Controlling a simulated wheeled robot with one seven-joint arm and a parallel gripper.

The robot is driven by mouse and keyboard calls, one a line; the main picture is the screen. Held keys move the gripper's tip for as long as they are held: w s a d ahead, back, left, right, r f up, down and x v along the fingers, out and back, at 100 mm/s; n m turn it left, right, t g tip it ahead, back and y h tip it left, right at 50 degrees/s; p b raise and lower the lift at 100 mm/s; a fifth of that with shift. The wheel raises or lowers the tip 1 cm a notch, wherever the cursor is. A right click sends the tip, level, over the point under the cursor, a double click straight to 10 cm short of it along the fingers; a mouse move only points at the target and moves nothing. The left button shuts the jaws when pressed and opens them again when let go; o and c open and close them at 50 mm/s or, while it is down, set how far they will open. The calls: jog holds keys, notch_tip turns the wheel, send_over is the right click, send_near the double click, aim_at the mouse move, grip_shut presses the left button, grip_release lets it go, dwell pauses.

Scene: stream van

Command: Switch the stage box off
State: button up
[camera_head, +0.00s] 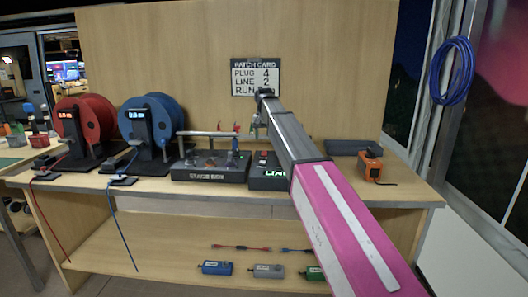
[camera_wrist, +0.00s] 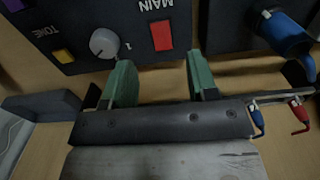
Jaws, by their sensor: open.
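The stage box (camera_head: 207,175) is a dark box with a front label, on the bench left of centre. Its near edge also shows at the top right of the wrist view (camera_wrist: 225,32), with a blue plug (camera_wrist: 285,35) on it. No switch on it can be made out. My gripper (camera_head: 258,130) is open and empty above the bench, near the gap between the stage box and the box marked LINE (camera_head: 268,184). In the wrist view, the green fingertips of my gripper (camera_wrist: 161,82) are in front of a panel (camera_wrist: 130,22) with a red MAIN switch (camera_wrist: 161,36).
That panel also has a grey knob (camera_wrist: 103,42) and a yellow button (camera_wrist: 63,55). Red (camera_head: 78,128) and blue (camera_head: 150,125) cable reels stand left. An orange device (camera_head: 371,165) is right.

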aim_at(264, 154)
notch_tip(264, 154, down, 8)
jog(key=shift+r, duration=0.2)
jog(key=c, duration=0.9)
